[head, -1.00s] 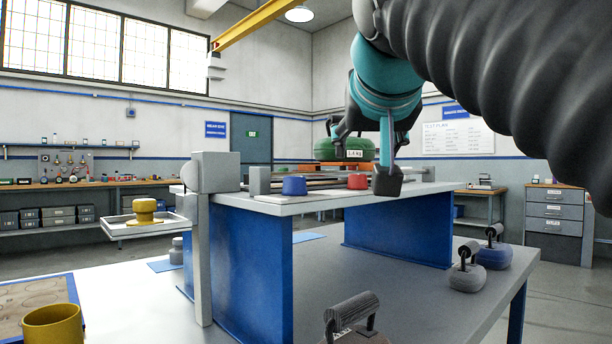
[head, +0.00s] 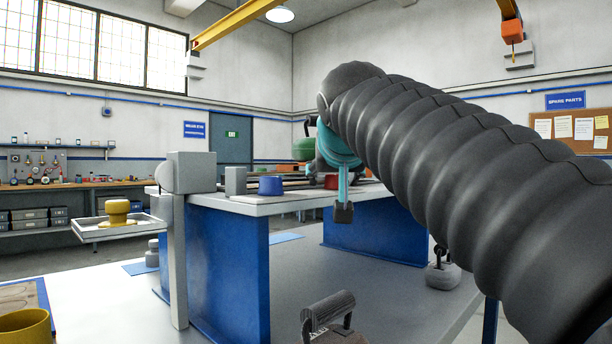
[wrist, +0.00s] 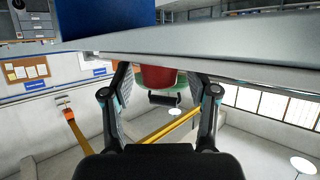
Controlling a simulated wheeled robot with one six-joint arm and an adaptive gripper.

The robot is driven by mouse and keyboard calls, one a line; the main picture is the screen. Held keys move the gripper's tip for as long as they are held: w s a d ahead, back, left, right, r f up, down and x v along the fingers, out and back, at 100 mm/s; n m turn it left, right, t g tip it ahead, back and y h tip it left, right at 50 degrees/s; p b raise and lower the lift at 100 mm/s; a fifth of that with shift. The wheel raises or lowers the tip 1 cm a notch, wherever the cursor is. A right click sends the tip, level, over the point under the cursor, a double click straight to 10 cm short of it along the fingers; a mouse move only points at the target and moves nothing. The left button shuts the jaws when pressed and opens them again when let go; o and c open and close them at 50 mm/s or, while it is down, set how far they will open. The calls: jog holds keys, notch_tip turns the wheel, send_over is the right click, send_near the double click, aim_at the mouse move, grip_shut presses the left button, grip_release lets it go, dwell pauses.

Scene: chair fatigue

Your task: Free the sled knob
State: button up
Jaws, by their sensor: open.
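A red knob-like piece (head: 331,181) stands on the raised bench top (head: 262,208), to the right of a blue one (head: 271,185). I cannot tell for sure which is the sled knob. My gripper (wrist: 160,84) is open; in the upside-down wrist view the red piece (wrist: 158,76) appears between its fingers, apparently not gripped. In the head view one finger (head: 343,212) hangs in front of the bench edge, and my arm hides the rest. A green weight (head: 304,149) is behind, partly hidden by my gripper.
A grey block (head: 235,181) stands at the bench's left end. A yellow weight (head: 117,213) sits on a side tray (head: 92,235). A yellow cup (head: 25,325) is at lower left.

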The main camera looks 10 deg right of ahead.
grip_shut()
